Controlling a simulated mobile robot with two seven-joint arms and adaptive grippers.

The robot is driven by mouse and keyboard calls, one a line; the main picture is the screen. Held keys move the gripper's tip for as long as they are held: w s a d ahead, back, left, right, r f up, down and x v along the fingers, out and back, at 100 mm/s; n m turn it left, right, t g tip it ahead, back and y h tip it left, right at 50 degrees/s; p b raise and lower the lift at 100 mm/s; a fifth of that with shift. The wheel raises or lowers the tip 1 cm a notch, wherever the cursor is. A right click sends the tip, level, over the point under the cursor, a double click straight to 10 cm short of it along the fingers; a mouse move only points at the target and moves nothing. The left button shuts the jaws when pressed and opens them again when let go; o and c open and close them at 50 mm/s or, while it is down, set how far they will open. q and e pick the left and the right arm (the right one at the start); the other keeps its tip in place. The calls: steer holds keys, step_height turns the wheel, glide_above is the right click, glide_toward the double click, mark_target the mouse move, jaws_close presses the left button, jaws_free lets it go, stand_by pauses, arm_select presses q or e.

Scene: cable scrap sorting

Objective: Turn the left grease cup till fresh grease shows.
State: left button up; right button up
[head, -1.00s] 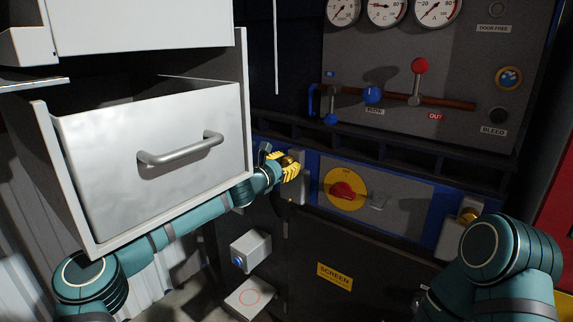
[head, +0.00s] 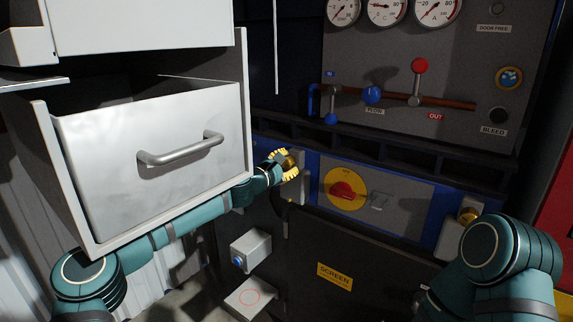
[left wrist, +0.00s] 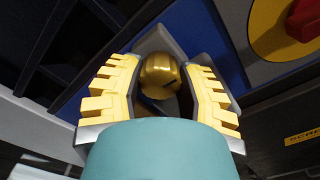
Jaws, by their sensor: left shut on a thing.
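The left grease cup (head: 291,161) is a round brass cap on a grey block at the left end of the blue-edged panel. It also shows in the left wrist view (left wrist: 160,75), with a short dark mark on its face. My left gripper (head: 286,165) has yellow ribbed fingers, one on each side of the cup, and is shut on it. In the left wrist view the fingers (left wrist: 160,88) flank the brass cap. I see no grease clearly; the cup's underside is partly hidden. A second brass cup (head: 468,215) sits at the panel's right end. My right gripper is not in view.
An open metal drawer (head: 110,175) stands close above my left arm. A red knob on a yellow disc (head: 345,190) is right of the cup. Levers and gauges are above. Grey boxes (head: 251,250) are below.

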arm_select(q)
steer(key=m, duration=0.5)
stand_by(0.5)
steer(key=o, duration=1.2)
steer(key=v, duration=1.2)
steer(key=shift+s, duration=0.1)
